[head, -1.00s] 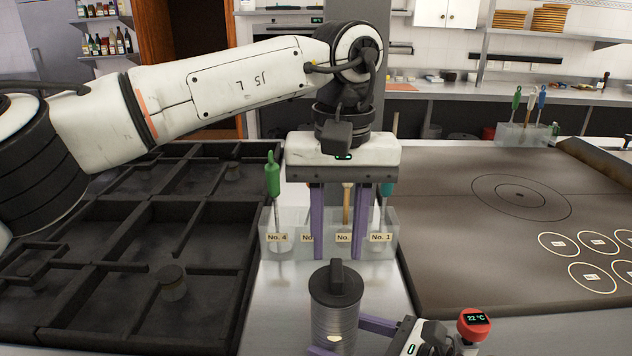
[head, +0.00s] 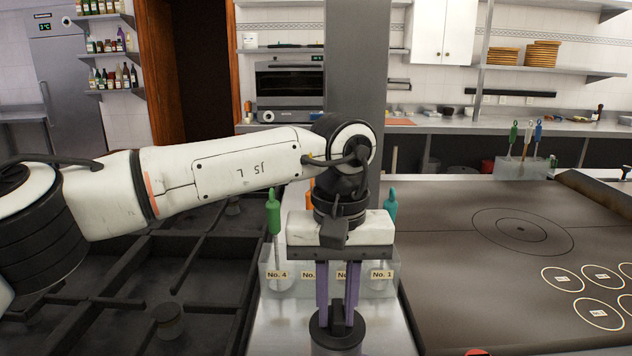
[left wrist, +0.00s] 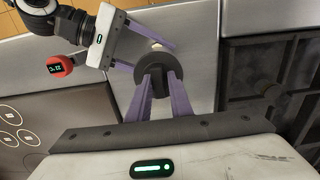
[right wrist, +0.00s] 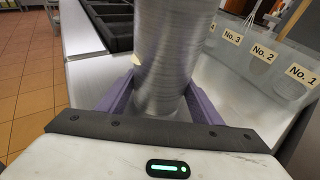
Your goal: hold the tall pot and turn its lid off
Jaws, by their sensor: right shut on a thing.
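The tall pot (right wrist: 172,45) is a ribbed metal cylinder, upright on the steel counter. Its dark round lid (head: 337,342) with a raised bar knob sits on top at the bottom of the head view, and the lid also shows in the left wrist view (left wrist: 140,92). My left gripper (head: 337,308) points straight down over the lid, its purple fingers apart on either side of the knob. Whether they touch it I cannot tell. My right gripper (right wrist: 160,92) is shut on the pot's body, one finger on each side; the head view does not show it.
A clear holder with numbered labels (head: 277,275) and coloured-handled utensils stands just behind the pot. A dark slatted grill (head: 200,313) lies left, a flat griddle (head: 450,250) with marked circles right.

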